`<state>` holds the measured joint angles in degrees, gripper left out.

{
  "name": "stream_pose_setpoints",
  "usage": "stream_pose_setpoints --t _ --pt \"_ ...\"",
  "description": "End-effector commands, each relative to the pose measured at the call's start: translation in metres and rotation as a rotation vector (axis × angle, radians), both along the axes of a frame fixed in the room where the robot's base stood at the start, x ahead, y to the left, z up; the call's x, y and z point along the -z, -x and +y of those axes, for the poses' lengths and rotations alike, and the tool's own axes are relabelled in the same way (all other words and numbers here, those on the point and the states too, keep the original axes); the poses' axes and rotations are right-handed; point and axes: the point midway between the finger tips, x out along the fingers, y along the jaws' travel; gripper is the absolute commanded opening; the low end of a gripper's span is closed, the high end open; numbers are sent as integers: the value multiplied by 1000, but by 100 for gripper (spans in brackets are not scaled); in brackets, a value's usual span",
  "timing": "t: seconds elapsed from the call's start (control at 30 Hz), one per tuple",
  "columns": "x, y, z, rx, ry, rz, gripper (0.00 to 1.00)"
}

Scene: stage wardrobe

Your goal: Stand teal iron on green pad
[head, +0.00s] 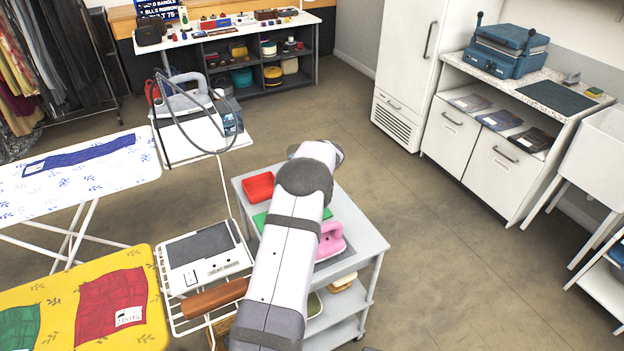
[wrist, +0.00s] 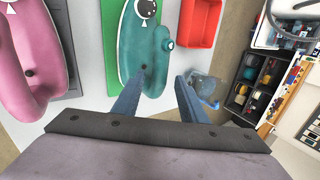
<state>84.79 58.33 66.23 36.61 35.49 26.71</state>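The teal iron (wrist: 146,50) shows at the top middle of the wrist view, over the green pad (wrist: 109,25). I cannot tell whether it stands or lies flat. The green pad also shows in the head view (head: 261,221), partly behind my arm, which hides the teal iron there. My gripper (wrist: 160,78) is open, its two blue fingers spread at the near end of the teal iron. The left finger overlaps the iron in the picture; contact is unclear. Nothing is seen gripped. My gripper is hidden in the head view.
A pink iron (head: 330,240) on a dark grey pad stands beside, left in the wrist view (wrist: 25,65). A red tray (head: 258,187) sits on the cart's other side. The grey cart top (head: 358,236) is narrow. Another iron with a looping cord (head: 186,101) stands behind.

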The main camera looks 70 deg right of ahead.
Motion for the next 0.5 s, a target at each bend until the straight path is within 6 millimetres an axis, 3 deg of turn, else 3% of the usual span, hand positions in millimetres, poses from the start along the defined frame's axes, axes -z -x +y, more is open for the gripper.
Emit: stream_pose_setpoints --t 0.5 --pt "-60 28 27 1 3 0 39"
